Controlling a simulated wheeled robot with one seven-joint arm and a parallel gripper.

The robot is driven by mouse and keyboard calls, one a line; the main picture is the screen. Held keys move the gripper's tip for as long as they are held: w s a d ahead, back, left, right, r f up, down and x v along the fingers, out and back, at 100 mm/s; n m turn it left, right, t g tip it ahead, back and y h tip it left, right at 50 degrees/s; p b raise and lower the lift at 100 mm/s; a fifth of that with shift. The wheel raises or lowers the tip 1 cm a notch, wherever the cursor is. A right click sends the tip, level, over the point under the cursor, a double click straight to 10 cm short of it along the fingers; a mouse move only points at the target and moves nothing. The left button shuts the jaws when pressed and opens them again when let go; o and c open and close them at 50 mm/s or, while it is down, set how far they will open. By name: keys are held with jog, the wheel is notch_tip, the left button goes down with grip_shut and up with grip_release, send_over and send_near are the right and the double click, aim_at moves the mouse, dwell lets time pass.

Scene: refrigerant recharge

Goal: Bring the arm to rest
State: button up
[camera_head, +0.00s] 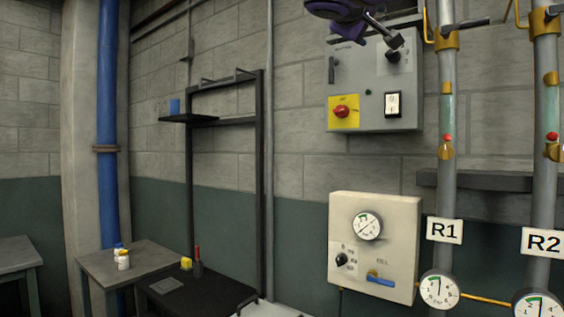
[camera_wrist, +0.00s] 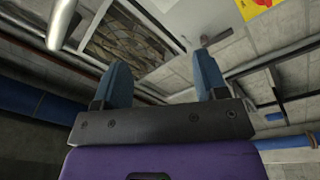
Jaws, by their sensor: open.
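My gripper (camera_wrist: 163,66) shows in the wrist view with its two blue fingers wide apart. Nothing is between them. They point up toward the ceiling, clear of any surface. In the head view, a purple and dark part of my arm shows at the top edge, in front of the wall above the grey control box (camera_head: 374,85).
A beige gauge panel (camera_head: 373,247) with a blue lever hangs below the control box. Pipes labelled R1 (camera_head: 447,180) and R2 (camera_head: 544,190) stand at right. Ceiling pipes (camera_wrist: 62,22) show in the wrist view.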

jog(key=s+d+f+g+y, duration=0.2)
jog(key=s+d+f, duration=0.25)
jog(key=f, duration=0.45)
jog(key=s+d+f+g+y, duration=0.1)
jog(key=s+d+f+g, duration=0.3)
jog(key=f, duration=0.4)
jog(key=s+d+f+g+y, duration=0.15)
jog(key=s+d+f, duration=0.3)
jog(key=f, duration=0.45)
jog(key=s+f+m+g+y, duration=0.1)
jog(key=s+f+m+y, duration=0.1)
jog(key=s+f, duration=0.6)
jog(key=s+f+m+g+y, duration=0.2)
jog(key=s+f+y, duration=0.2)
jog(key=s+f, duration=0.4)
notch_tip(320, 180, down, 5)
jog(key=shift+a+r, duration=0.1)
jog(key=shift+a, duration=0.1)
jog(key=shift+s+y, duration=0.15)
jog(key=shift+y, duration=0.1)
